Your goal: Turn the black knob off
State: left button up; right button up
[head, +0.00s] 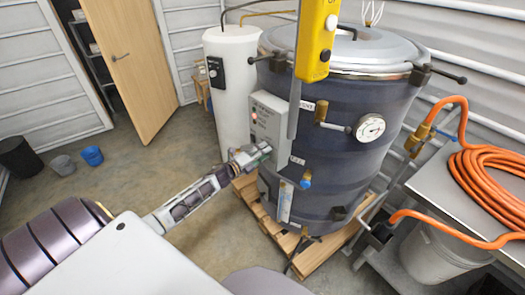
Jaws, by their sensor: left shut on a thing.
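A grey control box (267,112) with a small lit red lamp is fixed to the front of the large dark drum (345,120). My left gripper (264,152) reaches in from the lower left and its fingertips are at the lower front of this box, shut on the black knob. The knob itself is hidden behind the fingers, so its turned position cannot be read. My right gripper is not in view.
A yellow pendant (317,40) hangs in front of the drum. A round gauge (370,128) and blue-handled valve (305,182) stick out from it. A white tank (232,90) stands behind left. An orange hose (490,170) lies on the right bench. Left floor is mostly clear.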

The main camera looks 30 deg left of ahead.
pick_arm(q)
jog(key=n+p, duration=0.3)
jog(key=n, duration=0.5)
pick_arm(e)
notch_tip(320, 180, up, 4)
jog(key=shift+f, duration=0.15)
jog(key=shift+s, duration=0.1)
pick_arm(q)
jog(key=shift+n, duration=0.3)
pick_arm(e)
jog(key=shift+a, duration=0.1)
pick_arm(q)
jog(key=o, duration=1)
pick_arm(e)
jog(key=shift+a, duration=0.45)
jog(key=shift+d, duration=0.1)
